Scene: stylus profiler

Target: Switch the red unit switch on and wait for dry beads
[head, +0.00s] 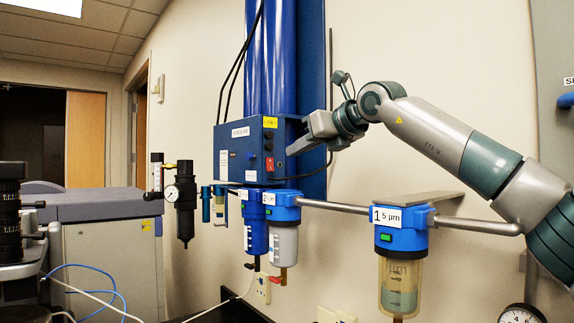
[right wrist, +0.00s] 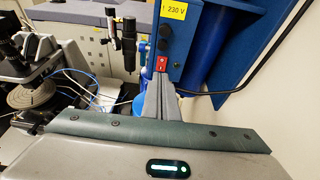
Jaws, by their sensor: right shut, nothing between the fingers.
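The red unit switch (head: 269,164) is on the front of the blue control box (head: 240,158), below a yellow label. It also shows in the right wrist view (right wrist: 162,64), just beyond my fingertips. My right gripper (head: 291,151) is shut and empty, its fingers pointing at the box from the right. In the right wrist view the shut fingertips (right wrist: 160,77) are just below the switch; I cannot tell whether they touch it. The switch's on or off position is too small to read. No drying beads can be made out clearly. My left gripper is not in view.
Blue columns (head: 272,60) stand behind the box. Below hang filters, including a clear-bowled one labelled 1 5 µm (head: 400,285), joined by a metal pipe (head: 335,207). A black regulator with gauge (head: 185,200) hangs left. A black cable loops beside the box.

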